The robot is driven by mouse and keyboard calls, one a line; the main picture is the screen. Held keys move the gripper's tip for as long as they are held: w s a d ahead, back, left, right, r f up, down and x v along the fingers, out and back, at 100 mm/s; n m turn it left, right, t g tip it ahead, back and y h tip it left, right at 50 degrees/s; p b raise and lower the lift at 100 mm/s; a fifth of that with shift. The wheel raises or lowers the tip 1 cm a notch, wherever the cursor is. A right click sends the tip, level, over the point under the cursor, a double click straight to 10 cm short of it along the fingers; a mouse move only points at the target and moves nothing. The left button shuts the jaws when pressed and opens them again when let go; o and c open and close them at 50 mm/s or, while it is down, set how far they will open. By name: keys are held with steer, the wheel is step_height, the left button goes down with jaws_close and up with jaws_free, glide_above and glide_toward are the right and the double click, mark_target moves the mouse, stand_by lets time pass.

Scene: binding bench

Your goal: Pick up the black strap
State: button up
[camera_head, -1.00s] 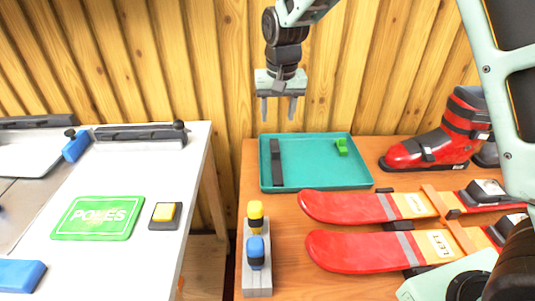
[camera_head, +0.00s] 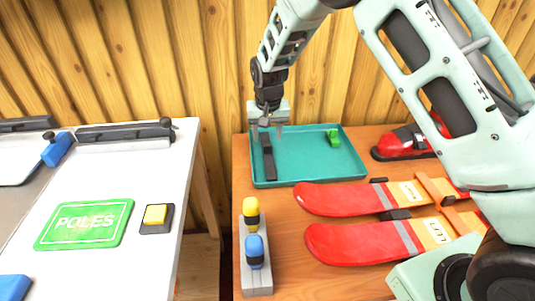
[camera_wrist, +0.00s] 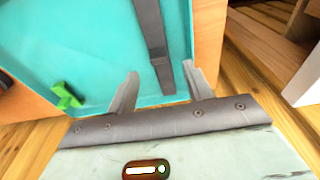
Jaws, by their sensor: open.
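The black strap (camera_head: 268,160) lies flat along the left side of the teal tray (camera_head: 308,176). In the wrist view the strap (camera_wrist: 151,38) runs down toward the gap between my fingers. My gripper (camera_head: 268,131) is above the far left part of the tray, over the strap's far end. In the wrist view my gripper (camera_wrist: 162,88) has its two fingers apart, with nothing held between them. The strap's end appears nearer the right finger. I cannot tell the exact height of the fingertips above it.
A green clip (camera_head: 333,137) lies in the tray at the far right. Red skis (camera_head: 350,199) and a red boot (camera_head: 405,143) are to the right. Yellow-handled (camera_head: 251,212) and blue-handled (camera_head: 255,251) tools stand in front of the tray. A white bench (camera_head: 150,190) is at left.

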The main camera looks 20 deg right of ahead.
mark_target(268, 146)
steer(key=f, duration=0.5)
steer(key=shift+w+d, duration=0.1)
steer(key=shift+w, duration=0.15)
steer(key=shift+c, duration=0.3)
steer(key=c, duration=1)
